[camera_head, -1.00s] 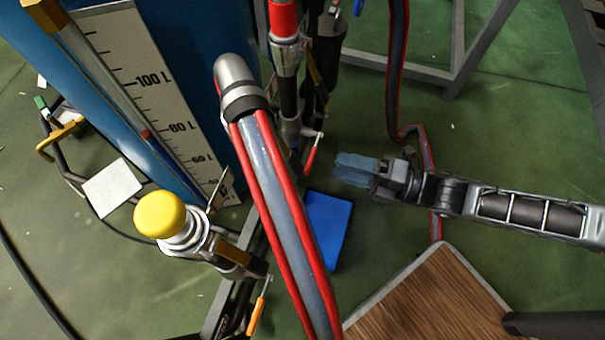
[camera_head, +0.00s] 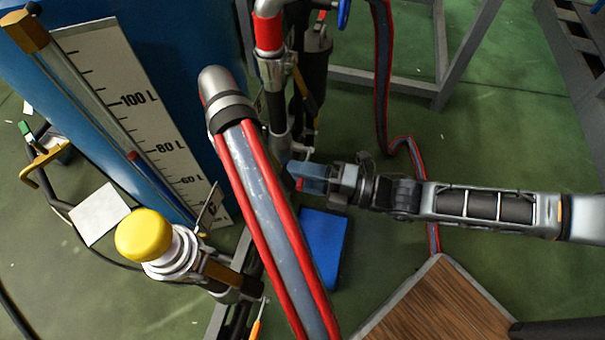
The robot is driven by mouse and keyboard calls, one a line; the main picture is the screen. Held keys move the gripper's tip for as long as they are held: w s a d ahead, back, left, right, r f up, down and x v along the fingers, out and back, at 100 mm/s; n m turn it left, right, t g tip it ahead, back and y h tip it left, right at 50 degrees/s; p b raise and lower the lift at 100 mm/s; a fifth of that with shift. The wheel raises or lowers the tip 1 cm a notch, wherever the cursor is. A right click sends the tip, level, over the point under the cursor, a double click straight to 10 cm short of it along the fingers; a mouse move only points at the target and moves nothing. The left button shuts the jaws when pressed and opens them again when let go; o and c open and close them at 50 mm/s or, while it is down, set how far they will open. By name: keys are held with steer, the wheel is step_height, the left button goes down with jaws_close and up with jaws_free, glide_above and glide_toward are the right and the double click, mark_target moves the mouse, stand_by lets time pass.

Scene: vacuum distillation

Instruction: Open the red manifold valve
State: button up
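The red manifold valve handle (camera_head: 299,184) is mostly hidden; a small red piece of it shows at the fingertips of my gripper (camera_head: 306,177). It belongs to the metal pipework (camera_head: 279,110) right of the blue tank. My gripper reaches in from the right, with its blue-grey fingers at the handle. I cannot tell whether the fingers touch it or how wide they are apart.
A thick red-edged hose (camera_head: 268,225) crosses in front, just left of my gripper. A yellow-knobbed valve (camera_head: 144,236) is at lower left. The blue tank (camera_head: 185,60) stands behind. A blue block (camera_head: 324,245) and a wooden-topped table (camera_head: 435,310) lie below my arm.

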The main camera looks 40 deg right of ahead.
steer(key=shift+c, duration=0.4)
jaws_close()
